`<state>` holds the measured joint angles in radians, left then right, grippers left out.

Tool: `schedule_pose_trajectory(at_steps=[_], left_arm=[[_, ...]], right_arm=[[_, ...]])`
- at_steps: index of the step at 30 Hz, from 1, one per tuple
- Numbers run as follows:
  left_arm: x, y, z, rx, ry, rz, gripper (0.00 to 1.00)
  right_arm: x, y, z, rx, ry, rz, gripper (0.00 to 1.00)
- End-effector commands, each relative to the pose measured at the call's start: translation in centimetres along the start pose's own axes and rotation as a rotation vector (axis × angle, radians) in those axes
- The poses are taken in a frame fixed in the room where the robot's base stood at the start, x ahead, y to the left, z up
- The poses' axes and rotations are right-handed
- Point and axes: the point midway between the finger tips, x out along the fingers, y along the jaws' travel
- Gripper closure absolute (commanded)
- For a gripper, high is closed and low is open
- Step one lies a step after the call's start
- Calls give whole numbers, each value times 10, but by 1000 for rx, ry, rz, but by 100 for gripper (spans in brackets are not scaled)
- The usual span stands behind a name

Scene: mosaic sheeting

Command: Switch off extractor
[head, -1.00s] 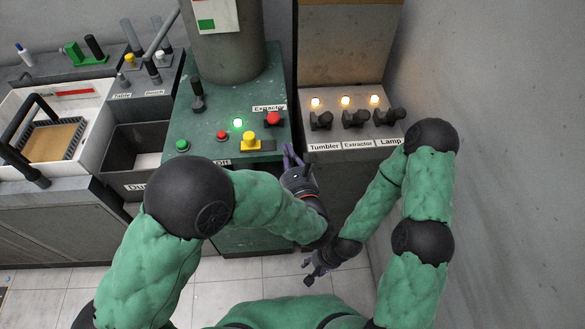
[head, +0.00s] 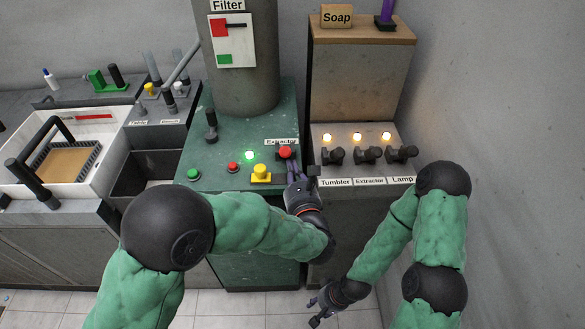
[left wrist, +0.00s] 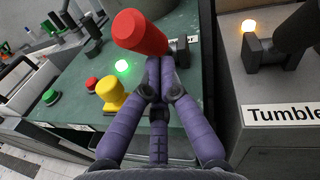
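A red-tipped control (head: 285,152) labelled Extractor sits at the right edge of the green panel (head: 222,172). In the left wrist view its red handle (left wrist: 139,33) is large, with a black mount behind it. A separate black extractor switch (head: 367,155) stands on the grey panel, between those labelled Tumbler and Lamp, with a lit lamp above it. My left gripper (head: 293,168) is just in front of the red control. Its purple fingertips (left wrist: 160,65) are drawn together just below the red handle; contact is unclear. My right gripper (head: 320,302) hangs low, away from the panels.
A lit green lamp (head: 250,155), a yellow button (head: 261,173), a small red button (head: 232,167) and a green button (head: 194,174) are left of the red control. The tumbler switch (head: 332,155) is close on the right. The filter column (head: 240,85) rises behind.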

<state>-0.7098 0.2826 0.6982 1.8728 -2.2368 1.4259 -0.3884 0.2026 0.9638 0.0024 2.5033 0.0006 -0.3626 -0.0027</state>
Motion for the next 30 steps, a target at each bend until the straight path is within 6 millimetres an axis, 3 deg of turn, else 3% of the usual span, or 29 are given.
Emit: schedule_pose_trajectory(at_steps=[20,30], left_arm=[[5,-4,13,14,85,16,100],[14,-8,32,35,202,41,100]], right_arm=[[-28,-10,1,0,0,0,60],[-67,-24,2,0,0,0,60]])
